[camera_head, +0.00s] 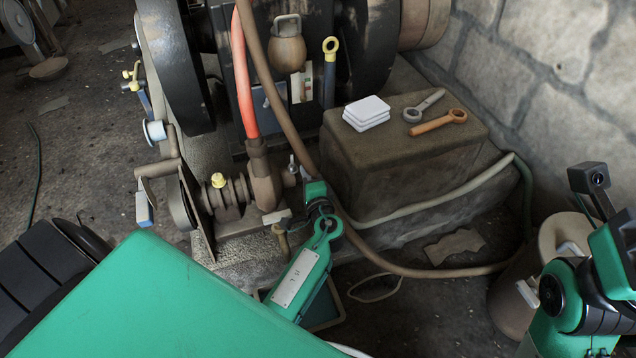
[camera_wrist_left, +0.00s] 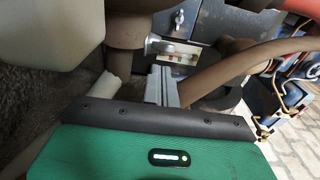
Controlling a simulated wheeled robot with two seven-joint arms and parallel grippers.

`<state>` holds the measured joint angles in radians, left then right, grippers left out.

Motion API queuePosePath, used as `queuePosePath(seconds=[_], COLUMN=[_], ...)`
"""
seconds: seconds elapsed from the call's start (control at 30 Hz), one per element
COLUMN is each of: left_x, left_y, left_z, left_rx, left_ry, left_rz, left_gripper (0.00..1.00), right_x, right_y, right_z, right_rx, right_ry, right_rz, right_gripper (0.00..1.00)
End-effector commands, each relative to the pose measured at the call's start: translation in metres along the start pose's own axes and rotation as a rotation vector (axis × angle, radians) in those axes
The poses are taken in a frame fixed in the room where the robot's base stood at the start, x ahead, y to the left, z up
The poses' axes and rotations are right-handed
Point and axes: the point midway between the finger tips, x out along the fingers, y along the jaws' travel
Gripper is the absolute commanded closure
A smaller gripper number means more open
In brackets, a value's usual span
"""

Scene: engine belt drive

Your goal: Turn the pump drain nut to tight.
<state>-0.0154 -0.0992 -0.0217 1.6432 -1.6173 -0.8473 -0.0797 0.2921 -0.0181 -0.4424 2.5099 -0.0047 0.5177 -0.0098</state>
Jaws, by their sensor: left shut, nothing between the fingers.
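The pump (camera_head: 232,198) sits low at the engine's front, with a yellow cap on top. A small brass fitting (camera_head: 281,238) hangs under the pump's right end; it may be the drain nut, but I cannot tell its setting. My left gripper (camera_head: 277,216) is shut and empty beside the pump's right end, just above that fitting; contact is unclear. In the left wrist view its pale fingers (camera_wrist_left: 166,86) are together, beside a brown hose (camera_wrist_left: 222,72); no nut can be made out there. My right arm is at the lower right, its fingers not clear.
A red hose (camera_head: 243,70) and a brown hose (camera_head: 283,95) run down close to the pump. A bucket (camera_head: 512,305) stands at the right.

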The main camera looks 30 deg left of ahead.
Motion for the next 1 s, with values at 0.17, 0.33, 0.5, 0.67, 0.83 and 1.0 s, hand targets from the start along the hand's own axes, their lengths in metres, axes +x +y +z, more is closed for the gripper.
queuePosePath(seconds=[0.17, 0.33, 0.5, 0.67, 0.83, 1.0], left_x=[0.0027, 0.0028, 0.0027, 0.0024, 0.0019, 0.0017], left_y=[-0.0003, -0.0007, -0.0007, -0.0007, -0.0007, -0.0007], left_z=[0.0106, 0.0116, 0.0114, 0.0118, 0.0133, 0.014], left_rx=[0.0, 0.001, 0.0, 0.0, 0.0, 0.0], left_ry=[0.001, 0.001, 0.001, 0.001, 0.001, 0.001], left_rz=[-0.001, -0.001, -0.001, -0.001, -0.001, -0.001], left_gripper=[1.0, 1.0, 1.0, 1.0, 1.0, 1.0], right_x=[0.0003, 0.0007, 0.0007, 0.0007, 0.0008, 0.0005], right_y=[0.0007, 0.0008, 0.0009, 0.001, 0.001, 0.0011], right_z=[-0.0003, -0.0001, -0.0002, -0.0002, -0.0003, -0.0003], right_rx=[-0.001, -0.001, -0.002, -0.002, -0.002, -0.002], right_ry=[0.004, 0.004, 0.004, 0.004, 0.004, 0.004], right_rz=[0.002, 0.002, 0.002, 0.002, 0.002, 0.003], right_gripper=[0.64, 0.64, 0.64, 0.64, 0.64, 0.64])
